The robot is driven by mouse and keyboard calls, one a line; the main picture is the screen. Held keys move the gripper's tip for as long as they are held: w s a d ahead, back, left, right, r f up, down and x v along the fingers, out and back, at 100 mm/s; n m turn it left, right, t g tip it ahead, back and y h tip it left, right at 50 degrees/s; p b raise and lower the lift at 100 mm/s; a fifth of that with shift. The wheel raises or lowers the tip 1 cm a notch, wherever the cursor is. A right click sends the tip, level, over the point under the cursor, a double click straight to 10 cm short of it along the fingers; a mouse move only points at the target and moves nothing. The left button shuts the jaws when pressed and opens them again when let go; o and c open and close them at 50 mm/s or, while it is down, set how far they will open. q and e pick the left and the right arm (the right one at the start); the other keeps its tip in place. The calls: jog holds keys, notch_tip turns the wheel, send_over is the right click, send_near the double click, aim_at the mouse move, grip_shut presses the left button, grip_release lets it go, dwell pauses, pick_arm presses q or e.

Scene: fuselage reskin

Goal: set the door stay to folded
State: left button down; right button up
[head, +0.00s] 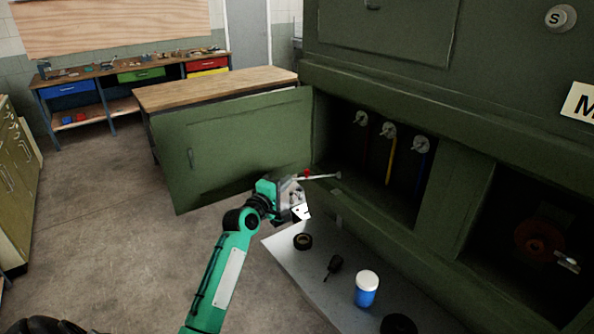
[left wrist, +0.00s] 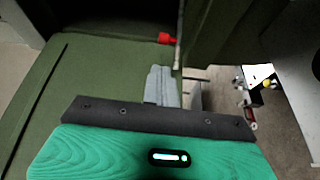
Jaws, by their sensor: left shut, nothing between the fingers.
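The open green door (head: 235,145) hangs out from the left opening of the green fuselage side. The door stay (head: 324,177) is a thin pale rod across the lower part of that opening. A small red piece (head: 307,172) sits on it, and it shows in the left wrist view (left wrist: 166,38) too. The rod looks close to straight; its door end is hidden behind my gripper. My left gripper (head: 302,211) is shut and empty, just in front of and below the stay. Its grey fingers (left wrist: 161,86) lie below the red piece in the wrist view, apparently apart from it. My right gripper is not in view.
A grey shelf (head: 320,270) below the opening carries a black ring (head: 303,241), a small dark tool (head: 334,266) and a blue jar with a white lid (head: 367,288). Several coloured hoses (head: 390,160) hang inside the opening. A wooden-topped bench (head: 215,87) stands behind the door.

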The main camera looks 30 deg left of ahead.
pick_arm(q)
jog(key=w+p, duration=0.1)
jog(key=w, duration=0.5)
jog(key=shift+r, duration=0.1)
jog(key=shift+w+p, duration=0.3)
jog(key=shift+w, duration=0.15)
jog(key=shift+s+d, duration=0.1)
jog(key=shift+s, duration=0.05)
